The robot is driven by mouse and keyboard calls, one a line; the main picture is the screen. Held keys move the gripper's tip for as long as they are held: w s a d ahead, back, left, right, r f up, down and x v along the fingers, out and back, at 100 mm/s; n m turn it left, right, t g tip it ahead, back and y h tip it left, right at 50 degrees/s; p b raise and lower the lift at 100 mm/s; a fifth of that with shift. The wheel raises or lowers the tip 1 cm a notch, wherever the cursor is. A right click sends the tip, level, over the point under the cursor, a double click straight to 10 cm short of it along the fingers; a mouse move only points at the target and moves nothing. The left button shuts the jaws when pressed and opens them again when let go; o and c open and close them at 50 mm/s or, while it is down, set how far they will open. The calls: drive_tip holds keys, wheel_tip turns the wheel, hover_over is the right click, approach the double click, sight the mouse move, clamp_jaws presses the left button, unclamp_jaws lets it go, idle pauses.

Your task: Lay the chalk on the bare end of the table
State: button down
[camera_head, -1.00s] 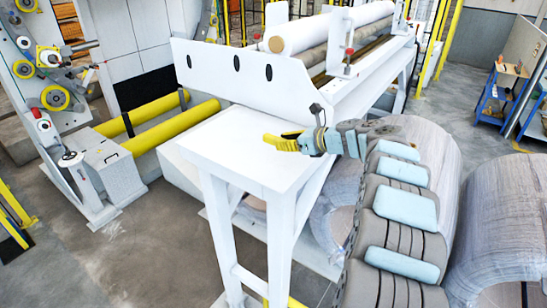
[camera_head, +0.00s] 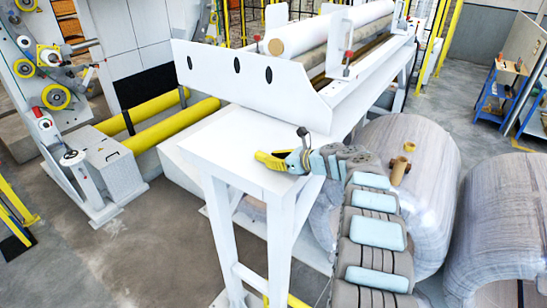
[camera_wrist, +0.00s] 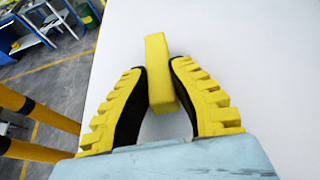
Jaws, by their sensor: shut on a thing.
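The yellow chalk (camera_wrist: 160,75) is a block-shaped stick between the two black-and-yellow fingers of my gripper (camera_wrist: 158,66) in the wrist view. My gripper is shut on it, and the chalk's far end sticks out past the fingertips. In the head view my gripper (camera_head: 268,162) is over the bare end of the white table (camera_head: 228,133), near its right edge. The chalk cannot be told apart from the yellow fingers there. Whether the chalk touches the tabletop is unclear.
The tabletop around my gripper is clear. A white machine panel (camera_head: 215,75) with rollers stands behind it. Large wrapped coils (camera_head: 425,150) stand at the right, one with brown rolls (camera_head: 399,170) on top. Yellow bars (camera_head: 175,125) lie to the left.

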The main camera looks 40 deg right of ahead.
drive_tip(key=shift+f, duration=0.25)
drive_tip(key=c, duration=1.1)
unclamp_jaws()
drive_tip(key=shift+r, duration=0.1)
